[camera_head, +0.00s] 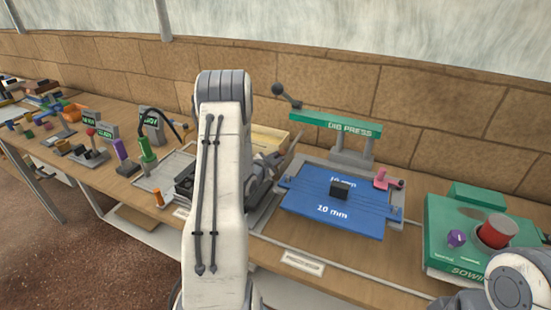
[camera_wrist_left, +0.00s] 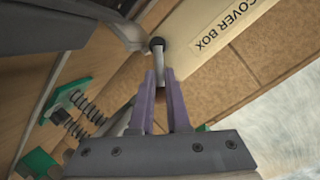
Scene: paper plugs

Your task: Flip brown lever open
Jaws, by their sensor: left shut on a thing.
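My left gripper (camera_wrist_left: 161,75) shows its two purple fingers in the left wrist view, shut on a lever (camera_wrist_left: 158,62). The lever is a thin rod with a dark round tip, standing out past the fingertips. Its colour looks greyish here, and I cannot make out brown. In the head view my left arm covers much of the middle of the bench, and the left gripper (camera_head: 265,168) is partly hidden behind it. My right gripper is out of view; only part of the right arm shows at the lower right.
A green dig press (camera_head: 335,124) with a blue plate (camera_head: 320,215) stands right of the left arm. A dark block (camera_head: 340,189) lies on the plate. A green machine (camera_head: 453,225) with a red knob is farther right. A cover box label (camera_wrist_left: 222,30) is near the lever's tip.

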